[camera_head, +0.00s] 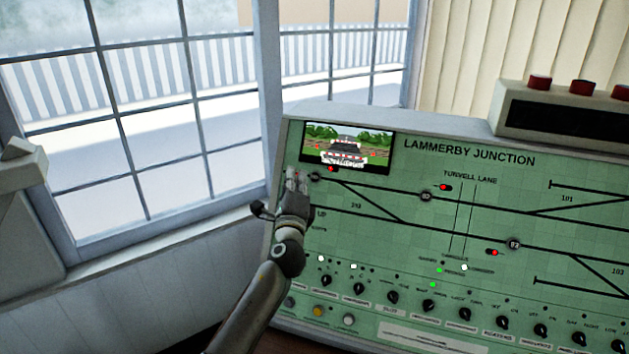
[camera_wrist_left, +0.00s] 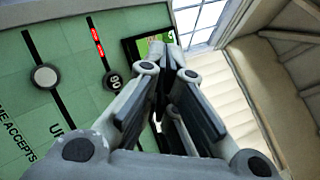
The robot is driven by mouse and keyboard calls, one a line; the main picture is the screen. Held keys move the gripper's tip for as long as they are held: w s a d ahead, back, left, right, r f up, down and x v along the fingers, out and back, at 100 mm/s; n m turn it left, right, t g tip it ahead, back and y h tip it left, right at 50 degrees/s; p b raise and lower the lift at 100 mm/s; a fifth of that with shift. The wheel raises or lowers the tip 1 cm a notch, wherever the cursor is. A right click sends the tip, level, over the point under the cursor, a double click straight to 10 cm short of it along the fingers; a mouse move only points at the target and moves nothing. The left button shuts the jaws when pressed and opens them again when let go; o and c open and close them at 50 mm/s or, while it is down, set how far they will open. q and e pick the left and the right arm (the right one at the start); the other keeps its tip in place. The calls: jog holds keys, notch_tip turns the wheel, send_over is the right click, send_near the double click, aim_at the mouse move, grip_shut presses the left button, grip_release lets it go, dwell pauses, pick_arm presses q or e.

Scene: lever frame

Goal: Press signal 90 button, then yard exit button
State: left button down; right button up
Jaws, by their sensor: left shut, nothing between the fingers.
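The signal 90 button (camera_wrist_left: 113,84) is a dark round button marked 90 on a black track line in the left wrist view. In the head view a dark round button (camera_head: 315,176) sits just right of my left gripper (camera_head: 297,180); its label is too small to read. My left gripper is shut and empty at the panel's upper left. Its fingers (camera_wrist_left: 170,110) show just right of the signal 90 button in the left wrist view; I cannot tell whether they touch the panel. I cannot make out which button is the yard exit one. My right gripper is out of view.
The green panel (camera_head: 380,235) carries black track lines, red lights and a row of black knobs (camera_head: 393,297). A screen (camera_head: 347,147) is above the gripper. A white round button (camera_wrist_left: 45,76) lies left in the wrist view. A box with red buttons (camera_head: 565,110) stands on top.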

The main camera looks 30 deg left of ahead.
aim_at(315, 177)
pick_arm(q)
jog(key=w+a+f+b, duration=0.1)
jog(key=w+f+b, duration=0.2)
jog(key=w+b, duration=0.2)
jog(key=shift+w+a+f+b, duration=0.2)
jog(key=shift+w+f+b, duration=0.1)
jog(key=shift+w, duration=0.45)
dwell(0.8)
jog(key=shift+w+f+b, duration=0.2)
jog(key=shift+w+b, duration=0.15)
jog(key=shift+b, duration=0.1)
jog(key=shift+a, duration=0.1)
